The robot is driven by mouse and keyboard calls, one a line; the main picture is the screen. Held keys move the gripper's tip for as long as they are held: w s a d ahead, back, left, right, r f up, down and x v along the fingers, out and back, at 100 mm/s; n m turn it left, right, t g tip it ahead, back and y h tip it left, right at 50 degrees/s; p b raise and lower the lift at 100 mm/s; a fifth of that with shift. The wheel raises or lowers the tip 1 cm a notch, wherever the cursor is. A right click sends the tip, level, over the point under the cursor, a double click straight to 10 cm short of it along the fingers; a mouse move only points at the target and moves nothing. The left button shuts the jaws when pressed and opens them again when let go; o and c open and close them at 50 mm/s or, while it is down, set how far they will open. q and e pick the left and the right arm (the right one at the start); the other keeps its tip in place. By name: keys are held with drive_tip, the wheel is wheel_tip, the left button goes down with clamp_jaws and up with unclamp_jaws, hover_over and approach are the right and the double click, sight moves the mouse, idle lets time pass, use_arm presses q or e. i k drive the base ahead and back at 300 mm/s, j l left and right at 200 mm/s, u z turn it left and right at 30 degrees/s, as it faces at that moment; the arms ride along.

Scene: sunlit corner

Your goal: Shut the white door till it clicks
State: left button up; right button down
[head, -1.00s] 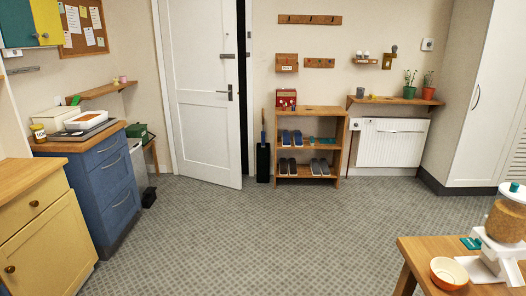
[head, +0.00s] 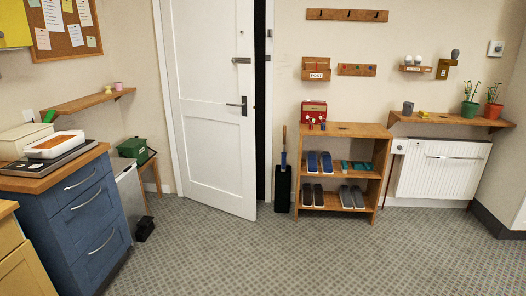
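The white door (head: 215,110) stands ajar in the back wall in the head view. Its hinged side is at the left, and its free right edge swings out into the room. A dark gap (head: 262,110) shows between that edge and the frame's right side. A dark lever handle (head: 238,104) sits near the free edge. A latch plate (head: 241,60) is higher up. Neither of my grippers shows in the head view.
The carpeted floor (head: 270,255) before the door is clear. A shoe rack (head: 342,130) and a dark umbrella stand (head: 282,188) are right of the door. A blue drawer cabinet (head: 85,215) stands at the left, and a white radiator (head: 440,172) at the right.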

sight(215, 140)
drive_tip(key=i+j+z, duration=0.15)
drive_tip(key=i, duration=1.6)
